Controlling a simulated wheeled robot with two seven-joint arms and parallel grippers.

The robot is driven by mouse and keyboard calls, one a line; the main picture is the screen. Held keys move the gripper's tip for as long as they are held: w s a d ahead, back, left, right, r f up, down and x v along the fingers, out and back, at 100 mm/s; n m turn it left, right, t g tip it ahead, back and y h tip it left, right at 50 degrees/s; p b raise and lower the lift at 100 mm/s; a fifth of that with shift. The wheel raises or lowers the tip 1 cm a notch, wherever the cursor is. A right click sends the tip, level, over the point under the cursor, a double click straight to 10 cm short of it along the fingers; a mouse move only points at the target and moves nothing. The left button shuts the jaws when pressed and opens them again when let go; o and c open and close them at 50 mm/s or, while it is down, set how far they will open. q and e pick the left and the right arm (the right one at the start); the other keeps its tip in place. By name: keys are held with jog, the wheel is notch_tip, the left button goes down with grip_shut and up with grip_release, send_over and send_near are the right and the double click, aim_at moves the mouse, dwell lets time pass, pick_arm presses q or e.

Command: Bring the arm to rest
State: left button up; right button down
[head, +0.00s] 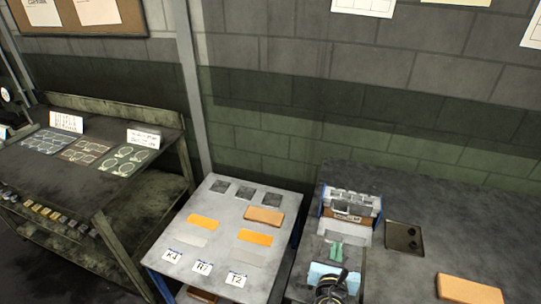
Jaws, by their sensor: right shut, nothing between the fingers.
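My right gripper (341,275) shows as a small dark shape at the bottom edge, in front of the bolt former. It is shut, with nothing seen between its fingers. It overlaps the light blue part at the machine's front; whether it touches it I cannot tell. The bolt former (352,203) is a grey machine with blue sides, standing on the dark bench (400,280). Two green pieces (336,251) sit at its front. My left gripper is not in view.
A pale table (190,233) left of the bench holds dark squares, orange and grey strips, an orange-brown block (264,216) and label cards. Another such block (469,289) lies at the bench's right, near a dark plate (404,236). A dark shelf unit (95,185) stands far left.

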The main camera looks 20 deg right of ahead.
jog(key=shift+s, duration=0.1)
jog(key=s+a+r+m+g+y, duration=0.2)
jog(key=s+a+m+g+y, duration=0.25)
jog(key=s+m, duration=0.7)
jog(key=s+a+r+m+g+y, duration=0.1)
jog(key=s+a+m+g+y, duration=0.45)
jog(key=m, duration=1.05)
notch_tip(320, 180, down, 29)
jog(key=s+d+h+b, duration=0.1)
jog(key=s+d+b, duration=0.2)
jog(key=b, duration=0.3)
jog(key=s+d+f+g+b, duration=0.1)
jog(key=s+f+b, duration=0.2)
jog(key=s+f, duration=0.5)
jog(key=s+d+f+b, duration=0.1)
jog(key=s+f+b, duration=0.2)
jog(key=s+f, duration=0.6)
notch_tip(320, 180, down, 6)
jog(key=shift+d+f+n+g+b, duration=0.1)
jog(key=shift+d+n+g+b, duration=0.2)
jog(key=shift+n+g, duration=0.1)
